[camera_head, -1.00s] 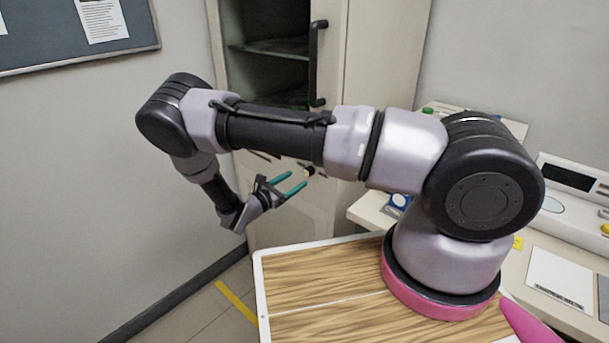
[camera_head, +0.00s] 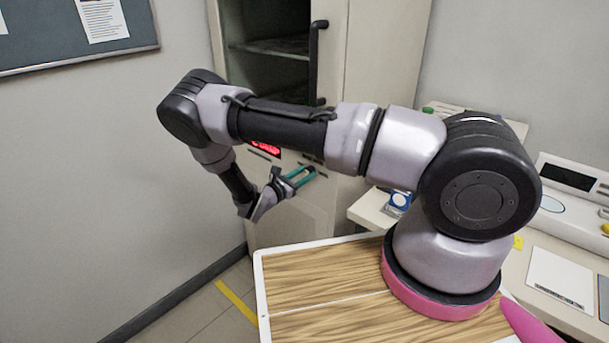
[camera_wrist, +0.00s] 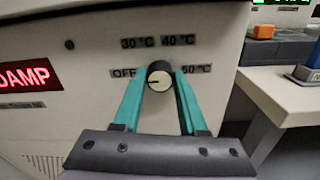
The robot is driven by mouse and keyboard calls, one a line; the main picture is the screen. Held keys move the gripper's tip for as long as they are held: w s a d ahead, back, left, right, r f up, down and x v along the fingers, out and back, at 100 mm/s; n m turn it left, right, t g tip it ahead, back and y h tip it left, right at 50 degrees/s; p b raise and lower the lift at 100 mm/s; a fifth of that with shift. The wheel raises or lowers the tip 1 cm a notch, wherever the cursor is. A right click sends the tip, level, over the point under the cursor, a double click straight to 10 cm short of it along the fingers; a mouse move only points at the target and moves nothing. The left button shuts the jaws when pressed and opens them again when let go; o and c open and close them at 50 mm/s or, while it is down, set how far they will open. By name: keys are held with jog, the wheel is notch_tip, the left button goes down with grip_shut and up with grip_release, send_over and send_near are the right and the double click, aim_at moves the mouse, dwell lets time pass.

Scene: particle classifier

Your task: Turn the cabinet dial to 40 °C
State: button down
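The cabinet dial (camera_wrist: 159,76) is a round black knob with a pale face, on the front panel in the wrist view. A small dark mark on its face lies toward the left, on the OFF side. The labels OFF, 30 °C, 40 °C (camera_wrist: 178,40) and 50 °C surround it, with 40 °C at the upper right. My gripper (camera_head: 307,174) is open at the cabinet (camera_head: 345,100) front. In the wrist view, its teal fingers stand left and right of the dial, with narrow gaps seeming to show. Contact cannot be told for sure.
A red lit display (camera_wrist: 26,76) reading DAMP is left of the dial. The cabinet's upper compartment shows dark shelves beside a black handle (camera_head: 319,65). A side table (camera_wrist: 290,85) with small items stands to the right. A wood-patterned tabletop (camera_head: 320,270) lies in front.

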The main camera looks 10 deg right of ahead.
jog(key=shift+m, duration=0.4)
jog(key=m, duration=0.4)
jog(key=shift+m, duration=0.3)
jog(key=m, duration=1.2)
jog(key=shift+f+m, duration=0.1)
jog(key=shift+m, duration=0.3)
jog(key=m, duration=0.5)
jog(key=shift+m, duration=0.3)
jog(key=shift+c, duration=2.2)
grip_release()
